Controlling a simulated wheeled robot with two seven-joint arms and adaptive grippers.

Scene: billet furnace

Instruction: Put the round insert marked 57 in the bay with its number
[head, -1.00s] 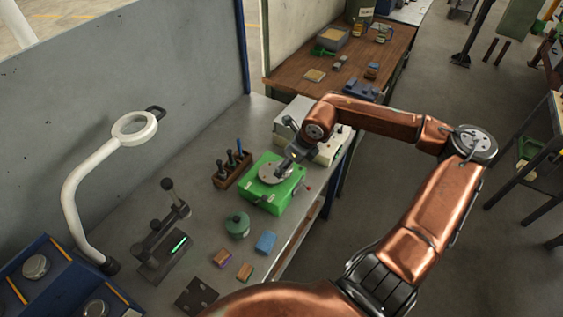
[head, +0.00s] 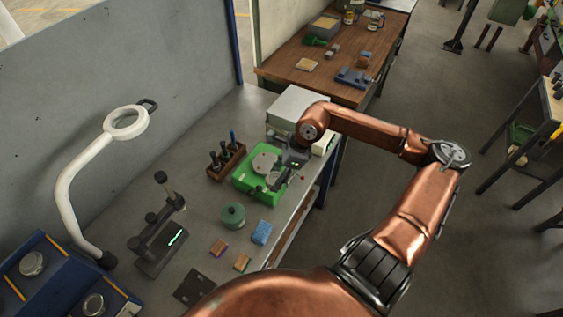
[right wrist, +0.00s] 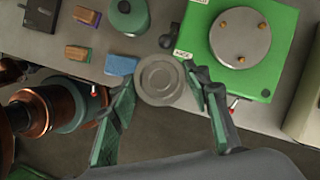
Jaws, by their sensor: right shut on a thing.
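My right gripper (head: 277,181) is shut on a round grey metal insert (right wrist: 159,80). In the right wrist view the insert sits between the green-padded fingertips, with a ringed face; no number can be read. In the head view the insert (head: 271,181) is in front of the round grey plate (head: 264,162) on the green box (head: 246,184). In the right wrist view the box (right wrist: 276,68) is to the right of the insert. A blue tray (head: 52,250) at lower left holds round metal pieces (head: 33,264); its bay numbers cannot be read. My left gripper is out of view.
A tool rack (head: 227,160), a green round pot (head: 232,214), a blue block (head: 261,232) and small brown blocks share the grey bench. A dark stand (head: 160,235) and a white magnifier lamp (head: 82,170) stand between the box and the tray.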

